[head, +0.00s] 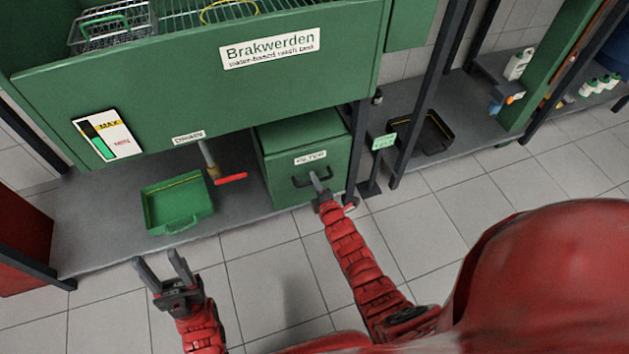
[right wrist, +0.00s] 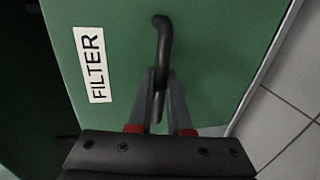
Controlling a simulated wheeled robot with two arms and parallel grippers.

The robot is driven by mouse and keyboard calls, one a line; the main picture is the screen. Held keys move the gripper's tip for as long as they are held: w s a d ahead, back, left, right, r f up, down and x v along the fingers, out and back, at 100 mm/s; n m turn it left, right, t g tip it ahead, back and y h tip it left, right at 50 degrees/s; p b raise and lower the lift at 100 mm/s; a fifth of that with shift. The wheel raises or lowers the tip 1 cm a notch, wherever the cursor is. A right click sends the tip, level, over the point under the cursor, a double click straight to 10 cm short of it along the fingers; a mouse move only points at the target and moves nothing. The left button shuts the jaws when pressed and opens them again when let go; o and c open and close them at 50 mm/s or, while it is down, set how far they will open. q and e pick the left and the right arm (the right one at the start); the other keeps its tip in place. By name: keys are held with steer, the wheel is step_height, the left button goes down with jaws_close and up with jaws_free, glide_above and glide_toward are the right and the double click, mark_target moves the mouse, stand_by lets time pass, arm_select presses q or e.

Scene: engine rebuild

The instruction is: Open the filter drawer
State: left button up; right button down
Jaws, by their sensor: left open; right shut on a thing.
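The green filter drawer (head: 283,165) sits under the green wash tank, with a white FILTER label on its front. The label also shows in the right wrist view (right wrist: 92,65). A dark bar handle (head: 301,181) is on the drawer front. My right gripper (head: 317,182) is at the handle, shut on it; in the right wrist view the fingers close around the handle (right wrist: 162,40). I cannot tell from these frames how far the drawer stands out. My left gripper (head: 163,268) is open and empty, above the tiled floor in front of the shelf.
A green drain tray (head: 176,203) stands on the grey lower shelf, left of the drawer. A drain pipe with a red lever (head: 231,179) hangs beside it. Dark rack posts (head: 418,108) and a black tray (head: 432,132) are to the right. The floor in front is clear.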

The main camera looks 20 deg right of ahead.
stand_by(0.3)
steer(key=f+p+v, duration=0.1)
steer(key=f+v, duration=0.1)
steer(key=v, duration=0.8)
steer(key=s+f+p+v, duration=0.1)
steer(key=f+v, duration=0.1)
steer(key=v, duration=0.9)
steer(key=shift+s+f, duration=0.2)
steer(key=c, duration=0.9)
jaws_free()
steer(key=shift+o, duration=0.2)
